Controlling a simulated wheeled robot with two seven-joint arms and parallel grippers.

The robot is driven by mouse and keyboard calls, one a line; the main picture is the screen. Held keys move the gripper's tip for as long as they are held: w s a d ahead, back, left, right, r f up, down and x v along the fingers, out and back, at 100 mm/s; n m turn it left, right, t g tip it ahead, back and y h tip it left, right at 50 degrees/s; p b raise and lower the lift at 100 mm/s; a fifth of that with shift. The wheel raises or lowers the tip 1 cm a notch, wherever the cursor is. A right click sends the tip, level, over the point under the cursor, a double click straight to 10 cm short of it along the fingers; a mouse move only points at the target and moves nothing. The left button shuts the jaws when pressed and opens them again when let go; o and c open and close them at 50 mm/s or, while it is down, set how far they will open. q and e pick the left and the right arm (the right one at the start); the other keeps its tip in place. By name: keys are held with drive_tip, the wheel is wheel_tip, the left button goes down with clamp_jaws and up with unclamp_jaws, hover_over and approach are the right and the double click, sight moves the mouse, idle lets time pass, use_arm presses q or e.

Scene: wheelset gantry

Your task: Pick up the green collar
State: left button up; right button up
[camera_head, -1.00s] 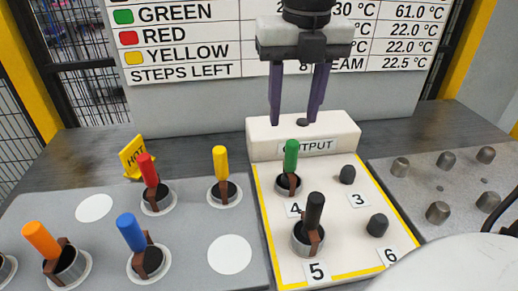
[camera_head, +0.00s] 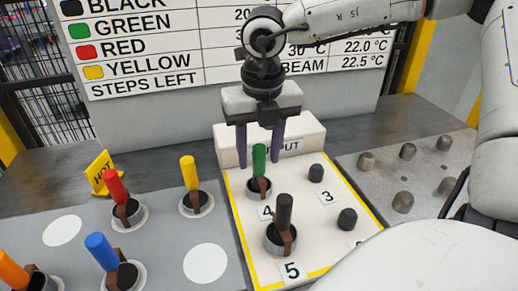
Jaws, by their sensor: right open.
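The green collar (camera_head: 259,171) stands upright on the OUTPUT tray at the spot by label 4, a metal ring with a brown clip and a green handle. My right gripper (camera_head: 261,164) points down, its two purple fingers open and apart. In the picture the green handle lies between the fingertips; I cannot tell whether the fingers are level with it in depth or still behind it. No contact shows. My left gripper is not in view.
A black-handled collar (camera_head: 283,228) stands close in front, by label 5. Dark pegs (camera_head: 316,173) stand to the right on the output tray (camera_head: 318,222). Yellow (camera_head: 190,175), red (camera_head: 115,188) and blue (camera_head: 102,252) handled collars stand on the grey panel at left.

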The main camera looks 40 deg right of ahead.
clamp_jaws()
idle(1.4)
